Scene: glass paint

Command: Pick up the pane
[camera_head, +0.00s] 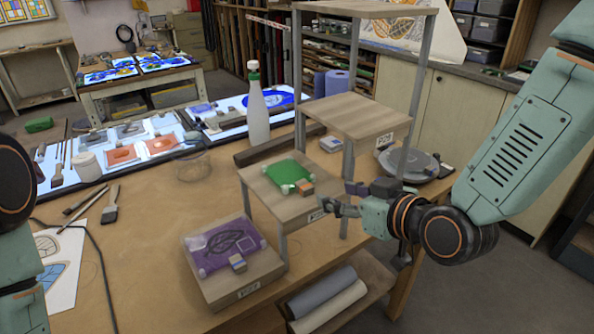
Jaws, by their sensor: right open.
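My right gripper (336,200) is open and empty, just right of the middle step and apart from both panes. My left arm shows at the left edge; its gripper is out of view.
A glass bowl (193,166) and brushes (111,205) lie to the left. Higher shelves (358,117) rise above the green pane. Rolls (328,298) lie on a low shelf at the front.

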